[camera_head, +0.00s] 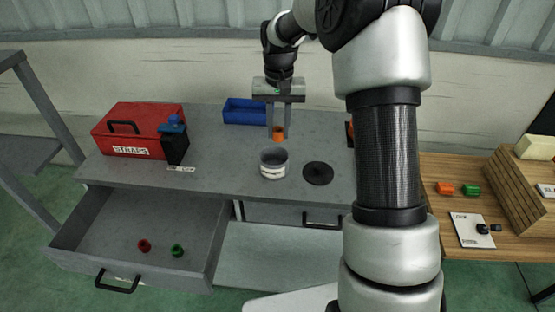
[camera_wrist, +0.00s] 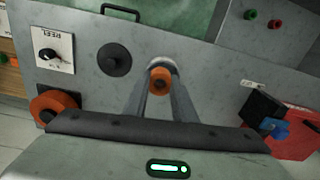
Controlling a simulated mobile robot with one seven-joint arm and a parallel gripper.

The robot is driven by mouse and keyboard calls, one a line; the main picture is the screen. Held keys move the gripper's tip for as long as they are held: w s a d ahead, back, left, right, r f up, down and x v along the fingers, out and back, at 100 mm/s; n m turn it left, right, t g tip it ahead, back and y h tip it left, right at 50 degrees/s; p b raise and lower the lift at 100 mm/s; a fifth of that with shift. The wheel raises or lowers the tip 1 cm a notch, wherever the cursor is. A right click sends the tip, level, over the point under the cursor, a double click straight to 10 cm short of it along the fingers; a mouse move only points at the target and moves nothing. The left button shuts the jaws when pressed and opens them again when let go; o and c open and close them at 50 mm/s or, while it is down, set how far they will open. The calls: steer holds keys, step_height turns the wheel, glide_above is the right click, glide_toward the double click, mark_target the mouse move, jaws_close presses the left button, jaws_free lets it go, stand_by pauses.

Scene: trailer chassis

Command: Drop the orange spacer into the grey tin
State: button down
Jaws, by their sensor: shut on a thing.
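My gripper (camera_head: 279,132) is shut on a small orange spacer (camera_head: 278,134) held between its fingertips. The spacer hangs above and slightly behind the grey tin (camera_head: 272,170) in the head view, apart from it. The tin is a round open can with a pale band, standing upright on the grey bench. In the wrist view, the spacer (camera_wrist: 160,85) sits between the fingertips and covers much of the tin (camera_wrist: 160,62); only part of the tin's rim shows behind it.
A black disc (camera_head: 318,173) lies right of the tin. A red box (camera_head: 125,128), blue bin (camera_head: 244,111) and black block with a blue top (camera_head: 174,148) stand on the bench. The open drawer (camera_head: 190,215) holds red and green spacers. An orange roll (camera_wrist: 55,104) shows in the wrist view.

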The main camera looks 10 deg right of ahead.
steer(key=shift+m, duration=0.5)
steer(key=w+f+b, duration=0.1)
steer(key=f, duration=0.1)
steer(key=w+f+b, duration=0.1)
steer(key=f, duration=0.1)
steer(key=w+f+b, duration=0.1)
steer(key=f, duration=0.2)
steer(key=shift+w+d+b, duration=0.2)
steer(key=shift+w+b, duration=0.1)
steer(key=shift+b, duration=0.05)
steer(key=shift+r, duration=0.1)
steer(key=c, duration=1.4)
jaws_free()
steer(key=shift+r, duration=8.7)
